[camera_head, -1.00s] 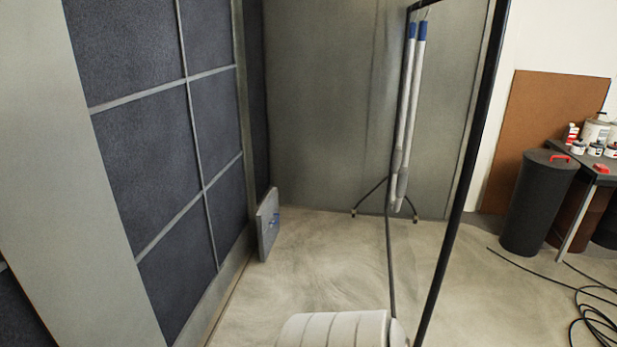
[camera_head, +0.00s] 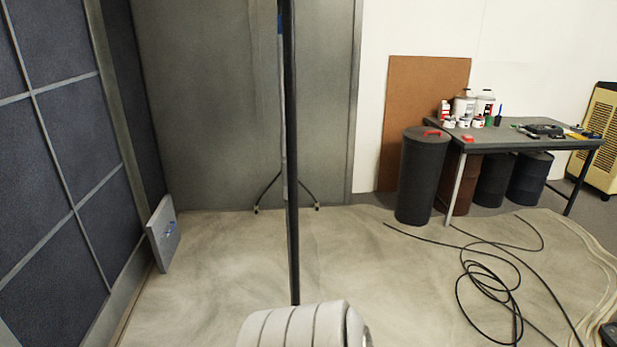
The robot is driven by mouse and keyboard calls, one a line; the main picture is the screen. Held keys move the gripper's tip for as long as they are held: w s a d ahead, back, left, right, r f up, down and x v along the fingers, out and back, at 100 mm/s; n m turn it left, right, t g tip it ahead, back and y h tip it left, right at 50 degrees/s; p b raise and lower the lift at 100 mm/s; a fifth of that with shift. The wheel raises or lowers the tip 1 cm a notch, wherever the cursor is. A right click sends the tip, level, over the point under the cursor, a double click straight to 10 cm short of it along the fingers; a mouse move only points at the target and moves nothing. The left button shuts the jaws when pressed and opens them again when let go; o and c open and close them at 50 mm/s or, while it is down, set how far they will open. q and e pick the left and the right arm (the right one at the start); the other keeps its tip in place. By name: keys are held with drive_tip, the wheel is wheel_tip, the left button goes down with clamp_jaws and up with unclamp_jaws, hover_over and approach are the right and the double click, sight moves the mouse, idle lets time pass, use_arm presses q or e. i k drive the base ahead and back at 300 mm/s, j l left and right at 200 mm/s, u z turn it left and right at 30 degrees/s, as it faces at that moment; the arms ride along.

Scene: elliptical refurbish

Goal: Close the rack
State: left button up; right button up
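The black metal rack (camera_head: 292,200) shows as one thin upright post in the middle of the view, with its top cut off. Dark splayed legs of a stand show behind it on the floor. A hanging pole with a blue end (camera_head: 280,22) is mostly hidden behind the post. A white ribbed part of my arm shows at the bottom, just in front of the post's lower end; I cannot tell if it touches. Neither gripper is in view.
A panelled wall (camera_head: 80,160) and a small grey panel (camera_head: 164,235) stand at the left. A dark drum (camera_head: 421,180) and a table with paint cans (camera_head: 460,142) are at the right. A black hose (camera_head: 490,285) lies coiled on the floor. The left-centre floor is clear.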

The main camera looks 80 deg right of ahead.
sight(285, 8)
drive_tip(key=z, duration=1.7)
drive_tip(key=i+l+z, duration=0.15)
drive_tip(key=i+z, duration=0.2)
drive_tip(key=z, duration=0.15)
drive_tip(key=i+z, duration=0.3)
drive_tip(key=z, duration=0.15)
